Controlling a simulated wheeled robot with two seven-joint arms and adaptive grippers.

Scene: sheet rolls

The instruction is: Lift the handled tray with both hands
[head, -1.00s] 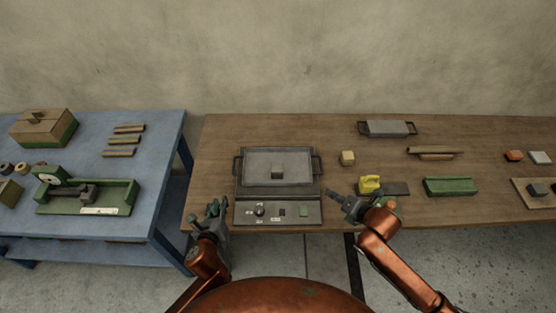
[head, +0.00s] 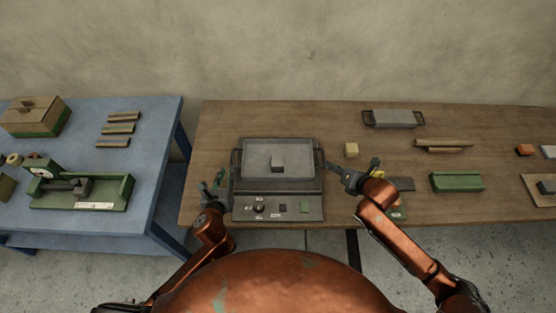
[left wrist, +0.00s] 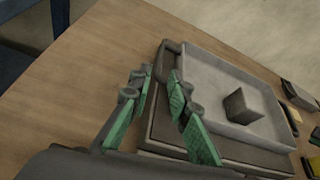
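The grey handled tray (head: 262,157) sits on a dark unit with a control panel (head: 290,208) at the table's front. A small grey cube (head: 278,162) lies in it; the cube also shows in the left wrist view (left wrist: 242,105). The tray has a dark handle at its left end (left wrist: 163,57) and another at its right end. My left gripper (head: 216,183) is open and empty, in front of and left of the left handle, apart from it. My right gripper (head: 350,168) appears open, right of the right handle, and hides part of the yellow object behind it.
A blue table (head: 155,140) with a green device stands left, past a gap.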

